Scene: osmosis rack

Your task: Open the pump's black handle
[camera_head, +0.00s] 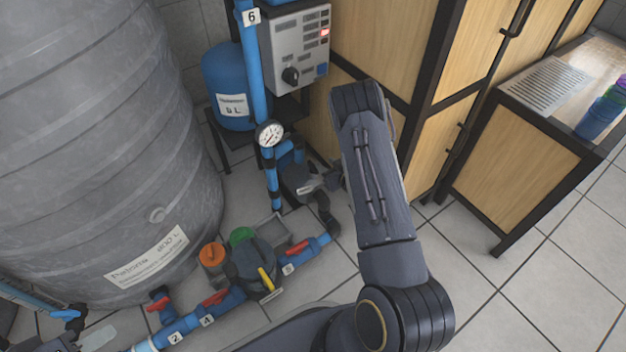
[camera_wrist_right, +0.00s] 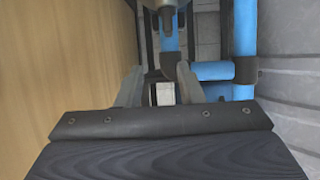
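A dark pump-like body (camera_head: 296,178) sits on the blue pipework below the round gauge, partly hidden by my right gripper. My right gripper (camera_head: 328,181) is beside it on its right, at the end of my right arm. In the right wrist view, its two fingers (camera_wrist_right: 160,92) are apart, with a pale piece (camera_wrist_right: 165,94) and blue pipe seen between them. I cannot tell whether they touch anything. I cannot clearly pick out a black handle there. What seems to be my left gripper (camera_head: 82,342) shows at the bottom left edge, mostly cut off.
A big grey tank (camera_head: 95,130) fills the left. A blue pipe (camera_head: 254,60) carries a gauge (camera_head: 269,133) beside a control box (camera_head: 296,45). Low pipes hold red valve handles (camera_head: 215,297) and a yellow-handled dark unit (camera_head: 252,268). Wooden cabinets (camera_head: 395,45) stand close right. Tiled floor is clear at lower right.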

